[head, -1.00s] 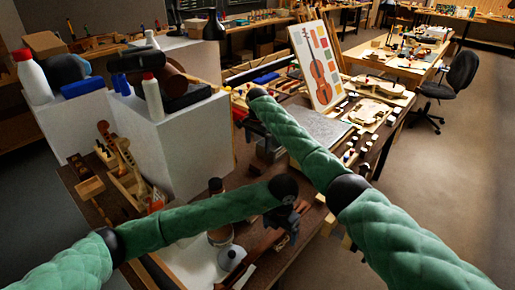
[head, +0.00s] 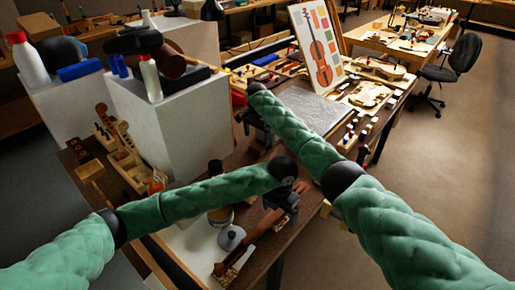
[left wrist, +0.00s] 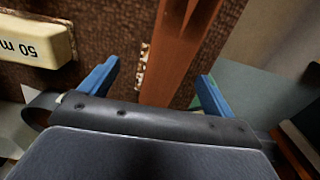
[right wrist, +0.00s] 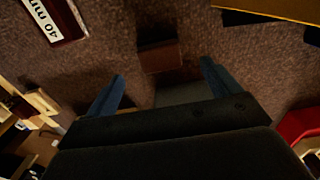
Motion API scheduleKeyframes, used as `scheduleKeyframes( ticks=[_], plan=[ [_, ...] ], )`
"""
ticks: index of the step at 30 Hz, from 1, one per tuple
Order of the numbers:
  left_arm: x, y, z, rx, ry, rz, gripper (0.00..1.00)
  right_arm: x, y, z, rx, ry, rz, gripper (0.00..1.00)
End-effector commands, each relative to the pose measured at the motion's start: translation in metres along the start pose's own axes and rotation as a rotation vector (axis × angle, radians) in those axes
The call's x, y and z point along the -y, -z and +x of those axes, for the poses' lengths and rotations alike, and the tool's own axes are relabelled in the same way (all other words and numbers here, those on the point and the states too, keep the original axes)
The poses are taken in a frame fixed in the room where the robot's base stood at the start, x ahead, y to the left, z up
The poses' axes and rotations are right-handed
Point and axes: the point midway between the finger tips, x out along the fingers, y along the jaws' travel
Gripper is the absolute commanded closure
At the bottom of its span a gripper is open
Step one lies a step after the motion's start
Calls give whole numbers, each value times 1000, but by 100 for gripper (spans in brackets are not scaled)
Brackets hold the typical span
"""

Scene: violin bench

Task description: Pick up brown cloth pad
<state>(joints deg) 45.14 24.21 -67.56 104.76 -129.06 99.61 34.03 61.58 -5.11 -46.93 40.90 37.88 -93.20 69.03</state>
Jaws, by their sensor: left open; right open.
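I cannot make out the brown cloth pad with certainty. A small dark brown block-like piece (right wrist: 160,55) lies ahead of my right gripper (right wrist: 162,72) in the right wrist view; whether it is cloth is unclear. That gripper is open with nothing between its fingers, above a speckled brown surface (right wrist: 95,45). In the head view the far end of my right arm is beside the grey plate. My left gripper (left wrist: 156,74) is open above a reddish-brown wooden bar (left wrist: 178,50), which shows between its fingers. It also shows low in the head view (head: 280,215).
A cream block (left wrist: 35,38) marked "50 m" lies left of my left gripper. A grey plate (head: 310,106) and a violin picture board (head: 318,45) are beyond my right arm. Bottles and tools stand on a white block (head: 185,125).

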Motion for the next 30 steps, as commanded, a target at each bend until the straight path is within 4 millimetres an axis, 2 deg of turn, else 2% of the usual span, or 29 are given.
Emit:
scheduleKeyframes(
  ticks=[8, 18, 28, 30],
  plan=[
    [0, 0, 0, 0, 0, 0, 11, 0, 0, 19, 0, 0, 0, 11],
    [0, 0, 0, 0, 0, 0, 11, 0, 2, 60, 1, 0, -1, 11],
    [0, 0, 0, 0, 0, 0, 11, -1, 2, 67, 0, 1, -1, 11],
    [0, 0, 0, 0, 0, 0, 11, -1, 2, 67, 0, 1, -1, 23]
  ],
)
